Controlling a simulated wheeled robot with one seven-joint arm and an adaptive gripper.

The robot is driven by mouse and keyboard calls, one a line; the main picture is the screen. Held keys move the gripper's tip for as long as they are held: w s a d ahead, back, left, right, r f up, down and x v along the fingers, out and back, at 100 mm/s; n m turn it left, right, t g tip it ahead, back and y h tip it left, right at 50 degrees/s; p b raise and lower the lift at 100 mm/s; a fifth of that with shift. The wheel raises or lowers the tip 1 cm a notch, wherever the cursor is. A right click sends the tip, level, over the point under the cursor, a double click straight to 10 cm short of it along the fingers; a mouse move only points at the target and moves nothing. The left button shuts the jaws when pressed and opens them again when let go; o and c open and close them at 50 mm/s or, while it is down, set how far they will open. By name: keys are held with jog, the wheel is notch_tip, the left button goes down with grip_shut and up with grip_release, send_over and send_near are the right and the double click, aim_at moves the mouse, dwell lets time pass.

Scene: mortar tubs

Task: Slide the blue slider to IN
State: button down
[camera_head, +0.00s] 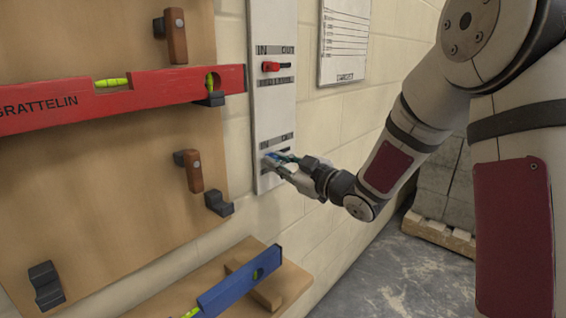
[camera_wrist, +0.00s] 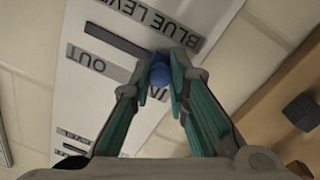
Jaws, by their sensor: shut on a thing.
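A white wall panel (camera_head: 268,115) carries two slider slots with IN and OUT labels. The blue slider knob (camera_wrist: 160,75) shows in the wrist view, where the picture is upside down. It stands at the IN side of its dark slot (camera_wrist: 115,42), which runs away to the left towards the OUT label (camera_wrist: 93,62). The IN label is partly hidden by my fingers. My gripper (camera_head: 284,164) is at the lower part of the panel. In the wrist view its fingers (camera_wrist: 161,82) are closed on both sides of the blue knob. The BLUE LEVEL label (camera_wrist: 170,22) is beside the slot.
A red slider (camera_head: 271,67) sits higher on the same panel. A red spirit level (camera_head: 130,97) hangs on the wooden board at left, with brown and dark pegs around it. A blue level (camera_head: 240,280) lies on a wooden ledge below. A paper sheet (camera_head: 344,40) is on the wall.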

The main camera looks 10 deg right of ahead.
jog(key=c, duration=1.5)
grip_release()
jog(key=shift+s+a, duration=0.2)
jog(key=shift+d, duration=0.15)
jog(key=v, duration=1.1)
jog(key=shift+s+d, duration=0.15)
jog(key=shift+s, duration=0.2)
